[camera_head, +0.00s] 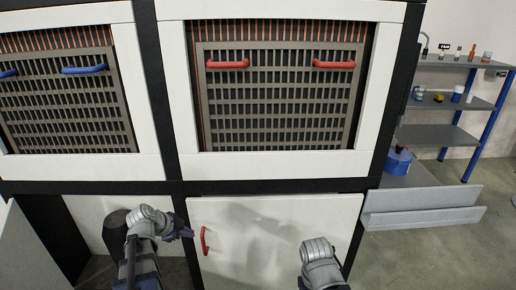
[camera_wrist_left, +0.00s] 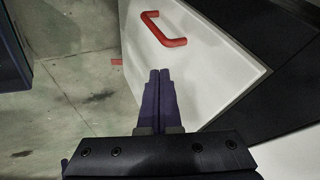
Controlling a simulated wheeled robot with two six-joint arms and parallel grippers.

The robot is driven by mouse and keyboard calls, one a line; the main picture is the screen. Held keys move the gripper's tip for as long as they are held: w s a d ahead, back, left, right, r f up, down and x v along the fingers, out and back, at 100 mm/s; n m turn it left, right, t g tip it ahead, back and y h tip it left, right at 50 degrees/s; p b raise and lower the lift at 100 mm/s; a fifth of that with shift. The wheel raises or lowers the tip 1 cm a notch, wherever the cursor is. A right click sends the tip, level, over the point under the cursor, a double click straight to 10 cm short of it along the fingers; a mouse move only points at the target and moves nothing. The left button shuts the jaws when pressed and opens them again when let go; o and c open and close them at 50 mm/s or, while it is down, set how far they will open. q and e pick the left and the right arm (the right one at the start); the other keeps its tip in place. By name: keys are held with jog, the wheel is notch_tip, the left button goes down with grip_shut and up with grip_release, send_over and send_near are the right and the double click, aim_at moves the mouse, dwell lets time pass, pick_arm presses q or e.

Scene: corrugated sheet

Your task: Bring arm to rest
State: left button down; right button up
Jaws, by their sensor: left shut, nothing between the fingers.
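My left gripper (camera_head: 184,232) is in the lower left of the head view, just left of a white cabinet door (camera_head: 275,235) with a red handle (camera_head: 205,241). In the left wrist view my left gripper (camera_wrist_left: 160,75) has its dark fingers together and nothing between them. The red handle (camera_wrist_left: 163,30) is beyond the fingertips there, apart from them, on the white door (camera_wrist_left: 205,70). My right arm's rounded wrist shows low in front of the door in the head view, but its fingers do not show.
Above are white-framed grilles (camera_head: 280,95) with red handles and, at left, blue handles (camera_head: 84,69). Grey shelves (camera_head: 447,105) with small items stand at right, near a grey ledge (camera_head: 425,197). Concrete floor (camera_wrist_left: 75,85) is clear at left in the wrist view.

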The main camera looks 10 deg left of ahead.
pick_arm(q)
jog(key=s+d+r+n+g+y+p, duration=0.1)
jog(key=s+d+r+n+g+p, duration=0.1)
jog(key=d, duration=0.8)
jog(key=s+d+r+n+g+y+p, duration=0.1)
jog(key=s+d+r+n+g+p, duration=0.1)
jog(key=s+d+n+p, duration=0.2)
jog(key=s+d+r+n+g+y+p, duration=0.2)
jog(key=s+d+p, duration=0.3)
jog(key=d, duration=1.1)
jog(key=s+r+n+g, duration=0.1)
jog(key=s, duration=0.2)
jog(key=shift+d+n, duration=0.2)
jog(key=shift+n, duration=0.1)
